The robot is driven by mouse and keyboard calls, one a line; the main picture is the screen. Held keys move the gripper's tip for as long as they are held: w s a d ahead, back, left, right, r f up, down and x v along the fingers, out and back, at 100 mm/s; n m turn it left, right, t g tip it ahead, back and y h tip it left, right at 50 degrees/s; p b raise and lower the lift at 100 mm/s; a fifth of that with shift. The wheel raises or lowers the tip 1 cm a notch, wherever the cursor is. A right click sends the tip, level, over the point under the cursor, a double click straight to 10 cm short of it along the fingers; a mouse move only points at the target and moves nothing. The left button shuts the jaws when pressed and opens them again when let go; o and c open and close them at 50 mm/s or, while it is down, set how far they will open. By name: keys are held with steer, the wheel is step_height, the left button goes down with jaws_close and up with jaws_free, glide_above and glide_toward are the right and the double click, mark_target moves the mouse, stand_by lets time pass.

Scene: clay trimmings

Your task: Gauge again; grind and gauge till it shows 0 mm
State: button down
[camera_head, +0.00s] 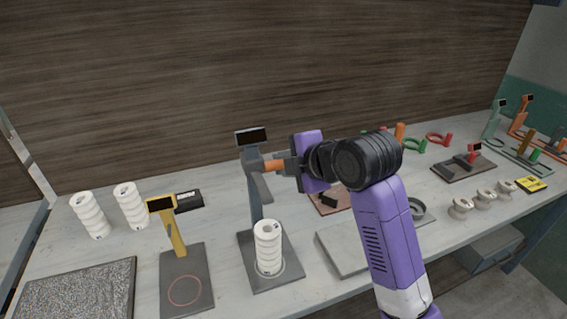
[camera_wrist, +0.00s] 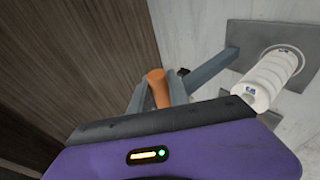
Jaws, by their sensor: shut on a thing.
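A grey gauge stand (camera_head: 256,205) has a dark display (camera_head: 252,138) at its top; I can make out no reading. A white ribbed insulator (camera_head: 268,240) stands upright on the gauge's base plate (camera_head: 252,281), inside a ring mark; it also shows in the wrist view (camera_wrist: 268,82). My gripper (camera_head: 273,166) is shut on the gauge's orange handle (camera_wrist: 158,88), beside the column and above the insulator. In the wrist view the grey fingers lie on both sides of the handle. A grainy grey plate (camera_head: 75,292) lies at the front left.
Two white ribbed pieces (camera_head: 89,215) (camera_head: 130,206) stand at the back left. A yellow gauge (camera_head: 176,235) stands left of the grey one, its base empty. A grey slab (camera_head: 345,255) lies right of it. Several small beige spools and coloured tools fill the right side.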

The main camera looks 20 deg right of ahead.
steer(key=shift+f, duration=0.1)
stand_by(0.3)
step_height(320, 180, down, 8)
steer(key=b, duration=0.5)
stand_by(0.8)
stand_by(0.3)
steer(key=shift+f+b, duration=0.35)
steer(key=shift+f, duration=0.45)
stand_by(4.3)
